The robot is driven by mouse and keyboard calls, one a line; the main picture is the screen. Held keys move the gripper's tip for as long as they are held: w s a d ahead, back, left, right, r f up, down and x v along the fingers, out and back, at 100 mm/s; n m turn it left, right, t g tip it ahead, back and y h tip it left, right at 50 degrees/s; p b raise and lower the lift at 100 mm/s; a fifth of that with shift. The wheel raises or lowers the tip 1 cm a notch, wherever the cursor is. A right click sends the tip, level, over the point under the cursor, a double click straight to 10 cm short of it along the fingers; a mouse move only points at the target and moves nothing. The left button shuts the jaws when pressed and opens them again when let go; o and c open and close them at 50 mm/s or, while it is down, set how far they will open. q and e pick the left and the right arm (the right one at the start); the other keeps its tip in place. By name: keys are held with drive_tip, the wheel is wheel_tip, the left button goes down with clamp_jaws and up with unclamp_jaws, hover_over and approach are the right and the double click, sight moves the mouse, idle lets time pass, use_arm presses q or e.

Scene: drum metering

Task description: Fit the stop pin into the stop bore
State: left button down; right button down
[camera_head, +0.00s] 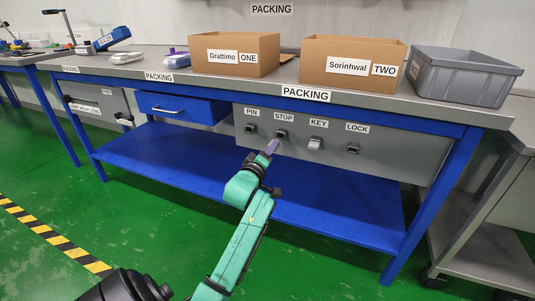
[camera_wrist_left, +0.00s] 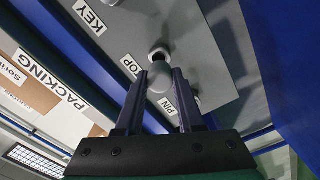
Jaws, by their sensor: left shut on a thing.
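My left gripper (camera_head: 271,147) reaches up to the grey panel under the bench, just below and left of the stop bore (camera_head: 281,133). The fingers partly hide the STOP label (camera_wrist_left: 131,66). My right gripper is out of view.
The panel also carries fittings at PIN (camera_head: 250,129), KEY (camera_head: 315,143) and LOCK (camera_head: 352,149). A blue drawer (camera_head: 182,108) is left of it, and a blue shelf (camera_head: 180,160) lies below. Cartons (camera_head: 235,67) and a grey bin (camera_head: 463,80) stand on the bench.

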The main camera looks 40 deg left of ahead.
use_arm(q)
drive_tip(key=shift+x, duration=0.95)
drive_tip(key=shift+p, duration=0.4)
drive_tip(key=shift+p, duration=0.4)
idle(0.6)
drive_tip(key=shift+p, duration=0.45)
